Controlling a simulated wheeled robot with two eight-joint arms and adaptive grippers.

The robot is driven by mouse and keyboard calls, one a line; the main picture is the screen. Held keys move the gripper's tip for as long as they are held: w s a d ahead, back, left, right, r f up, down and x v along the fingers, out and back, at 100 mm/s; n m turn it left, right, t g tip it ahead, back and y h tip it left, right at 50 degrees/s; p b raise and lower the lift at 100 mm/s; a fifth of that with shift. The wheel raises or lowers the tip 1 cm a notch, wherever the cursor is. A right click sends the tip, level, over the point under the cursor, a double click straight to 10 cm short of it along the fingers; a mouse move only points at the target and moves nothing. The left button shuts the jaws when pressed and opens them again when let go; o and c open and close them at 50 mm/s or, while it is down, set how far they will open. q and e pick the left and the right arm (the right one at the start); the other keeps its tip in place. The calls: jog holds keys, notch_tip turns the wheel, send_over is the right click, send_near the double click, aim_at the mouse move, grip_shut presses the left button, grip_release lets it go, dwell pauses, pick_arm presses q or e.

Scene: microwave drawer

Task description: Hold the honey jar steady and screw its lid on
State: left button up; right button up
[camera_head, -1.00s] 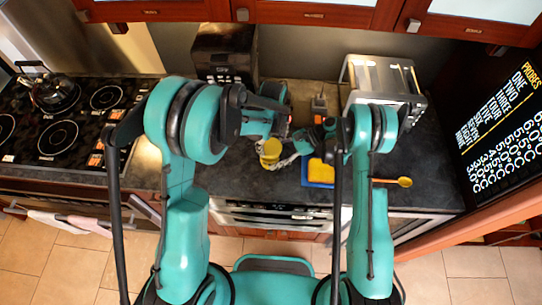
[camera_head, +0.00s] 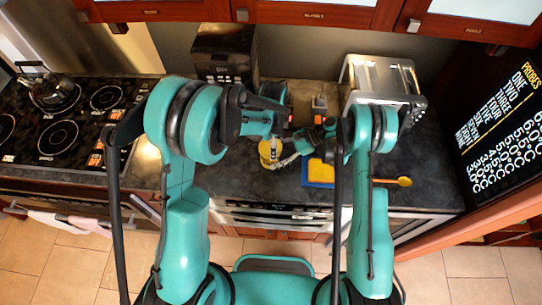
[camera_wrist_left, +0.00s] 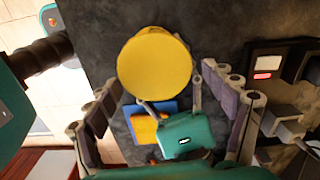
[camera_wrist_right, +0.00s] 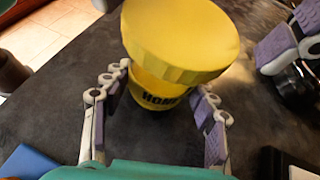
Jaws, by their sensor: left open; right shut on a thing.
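The honey jar (camera_wrist_right: 158,92) stands upright on the dark counter, with "HON" lettering partly readable in the right wrist view. Its wide yellow lid (camera_wrist_right: 182,38) sits on top; I cannot tell how far it is screwed down. The lid fills the upper middle of the left wrist view (camera_wrist_left: 154,65). My right gripper (camera_head: 288,160) is shut on the jar from the side, below the lid, with a finger on each side (camera_wrist_right: 160,95). My left gripper (camera_head: 272,150) is over the lid, its fingers open and apart on either side (camera_wrist_left: 165,100).
A yellow sponge on a blue piece (camera_head: 318,171) lies right of the jar, with a wooden spoon (camera_head: 403,181) beyond it. A toaster (camera_head: 383,82) stands at the back right and a dark appliance (camera_head: 224,52) at the back left. A kettle (camera_head: 53,90) is on the stove.

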pick_arm(q)
jog(key=n, duration=0.6)
jog(key=shift+n, duration=0.3)
jog(key=n, duration=0.7)
